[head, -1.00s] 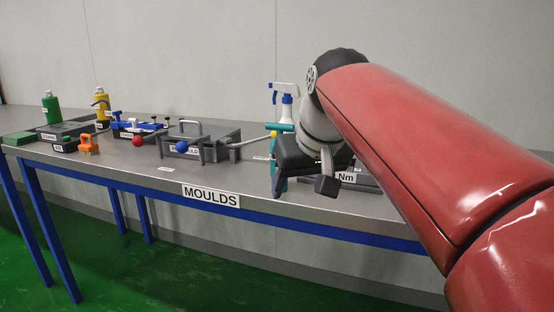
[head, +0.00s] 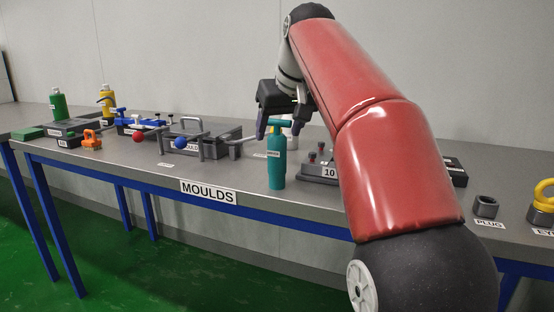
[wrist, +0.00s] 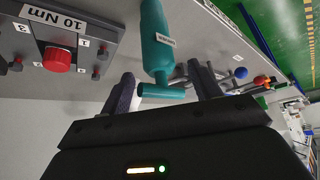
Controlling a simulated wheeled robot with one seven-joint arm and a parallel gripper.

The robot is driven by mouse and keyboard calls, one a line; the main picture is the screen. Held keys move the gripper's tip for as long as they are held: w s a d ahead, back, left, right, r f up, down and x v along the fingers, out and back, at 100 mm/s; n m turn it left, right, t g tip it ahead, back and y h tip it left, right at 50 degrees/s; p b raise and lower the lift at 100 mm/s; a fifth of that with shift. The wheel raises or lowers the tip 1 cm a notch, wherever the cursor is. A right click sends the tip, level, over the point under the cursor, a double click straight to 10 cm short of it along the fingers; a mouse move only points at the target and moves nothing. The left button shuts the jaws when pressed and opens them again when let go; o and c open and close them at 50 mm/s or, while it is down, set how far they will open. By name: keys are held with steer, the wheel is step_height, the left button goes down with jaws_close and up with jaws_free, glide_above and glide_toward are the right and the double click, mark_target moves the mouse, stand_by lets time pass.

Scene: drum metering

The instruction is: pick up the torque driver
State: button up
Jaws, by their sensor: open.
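The torque driver (head: 277,165) is teal, with a T-shaped top and a small white label. It stands upright near the front edge of the table, and it also shows in the wrist view (wrist: 157,40). My gripper (head: 280,122) is at the height of its T-bar. In the wrist view, my gripper's fingers (wrist: 164,90) are spread, one on each side of the T-bar, with gaps visible. Nothing is clamped. In the head view, the far finger is partly hidden.
A grey block marked 10 Nm (wrist: 60,40), with red and dark knobs, stands close beside the driver. A mould (head: 205,145) with a blue-ball lever lies to the left. A plug block (head: 486,206) and yellow eye bolt (head: 543,196) are at the right.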

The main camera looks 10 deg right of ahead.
mark_target(278, 133)
steer(key=x, duration=0.3)
steer(key=shift+f, duration=0.15)
steer(key=c, duration=1.1)
